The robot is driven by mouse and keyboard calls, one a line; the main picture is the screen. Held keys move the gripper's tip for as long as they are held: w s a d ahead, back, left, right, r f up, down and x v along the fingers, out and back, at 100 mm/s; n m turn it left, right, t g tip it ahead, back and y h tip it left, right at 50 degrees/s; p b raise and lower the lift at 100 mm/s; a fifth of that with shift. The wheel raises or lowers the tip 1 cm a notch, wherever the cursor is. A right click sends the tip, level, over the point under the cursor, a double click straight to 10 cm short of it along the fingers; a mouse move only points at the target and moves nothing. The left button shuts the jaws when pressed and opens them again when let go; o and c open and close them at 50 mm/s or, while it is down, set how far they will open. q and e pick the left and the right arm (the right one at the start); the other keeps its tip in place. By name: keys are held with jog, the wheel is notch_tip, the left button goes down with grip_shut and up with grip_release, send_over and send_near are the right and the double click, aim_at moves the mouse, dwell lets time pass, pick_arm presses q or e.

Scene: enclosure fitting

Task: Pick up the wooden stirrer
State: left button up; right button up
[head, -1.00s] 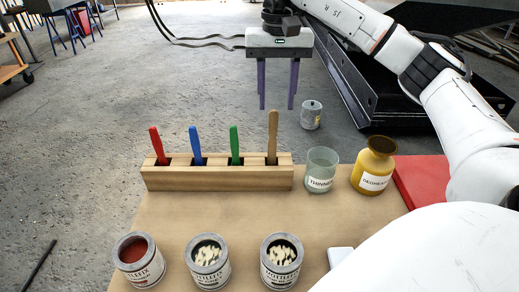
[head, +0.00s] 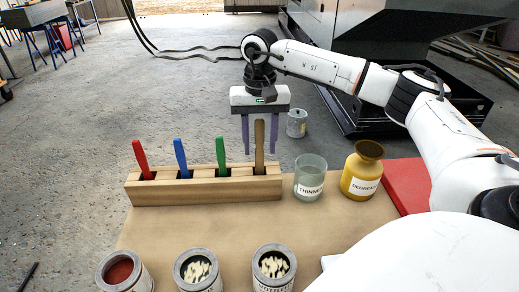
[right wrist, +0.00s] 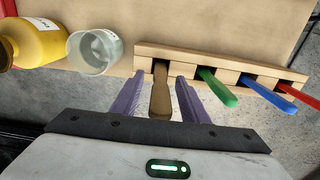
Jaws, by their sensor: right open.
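The wooden stirrer (head: 260,143) stands upright in the right-hand slot of the wooden rack (head: 205,191). My right gripper (head: 259,152) is open, with a purple finger on each side of the stirrer's upper part. In the right wrist view the stirrer (right wrist: 160,92) lies between the two open fingers (right wrist: 157,100), with a gap showing on both sides. The stirrer's lower end is hidden in the rack. My left gripper is in neither view.
Green (head: 221,152), blue (head: 181,155) and red (head: 141,156) handles stand in the other slots. The thinner glass (head: 309,180) and yellow degreaser bottle (head: 361,172) stand right of the rack. Open tins (head: 198,270) line the front. A grey can (head: 297,123) is beyond the table.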

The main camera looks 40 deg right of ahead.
grip_shut()
jog(key=shift+r, duration=0.15)
